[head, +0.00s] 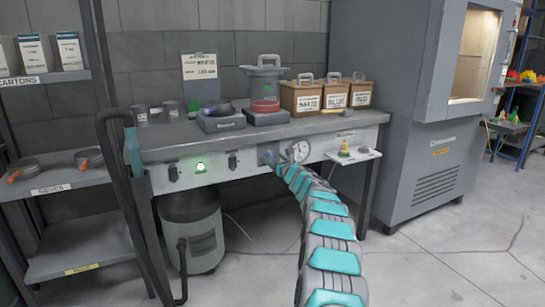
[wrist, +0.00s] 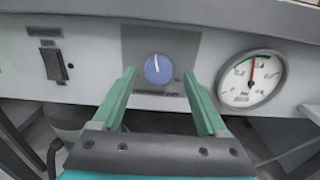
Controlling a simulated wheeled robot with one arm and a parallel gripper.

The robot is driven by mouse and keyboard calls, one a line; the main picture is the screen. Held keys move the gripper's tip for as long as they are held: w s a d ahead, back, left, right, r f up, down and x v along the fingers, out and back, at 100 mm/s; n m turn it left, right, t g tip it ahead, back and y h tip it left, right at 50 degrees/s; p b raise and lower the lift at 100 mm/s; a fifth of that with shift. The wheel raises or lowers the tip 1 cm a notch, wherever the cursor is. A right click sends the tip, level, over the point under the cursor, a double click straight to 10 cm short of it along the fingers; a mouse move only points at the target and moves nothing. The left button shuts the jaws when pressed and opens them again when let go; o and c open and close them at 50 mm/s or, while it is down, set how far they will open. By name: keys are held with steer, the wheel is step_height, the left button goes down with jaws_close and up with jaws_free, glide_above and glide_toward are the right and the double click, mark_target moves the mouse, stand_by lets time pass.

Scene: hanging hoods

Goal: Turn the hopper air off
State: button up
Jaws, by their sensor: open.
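A round blue knob (wrist: 158,69) sits on a dark square plate on the bench's front panel. Its white pointer mark points nearly straight up. Lettering below the knob is too blurred to read surely. My gripper (wrist: 160,76) is open, with one green finger on each side of the knob and a gap on both sides. I cannot tell how deep the fingertips reach. In the head view my gripper (head: 274,158) is at the panel, just left of the gauge, and the knob is hard to make out there. The pressure gauge (wrist: 251,78) right of the knob has its red needle pointing up.
A black rocker switch (wrist: 53,64) is left of the knob. A lit green lamp (head: 200,167) is further left on the panel. A small shelf (head: 345,154) juts out right of the gauge. A grey bin (head: 193,232) stands under the bench.

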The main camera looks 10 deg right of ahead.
steer(key=shift+w+a, duration=0.3)
steer(key=shift+w, duration=0.3)
jaws_close()
stand_by(0.4)
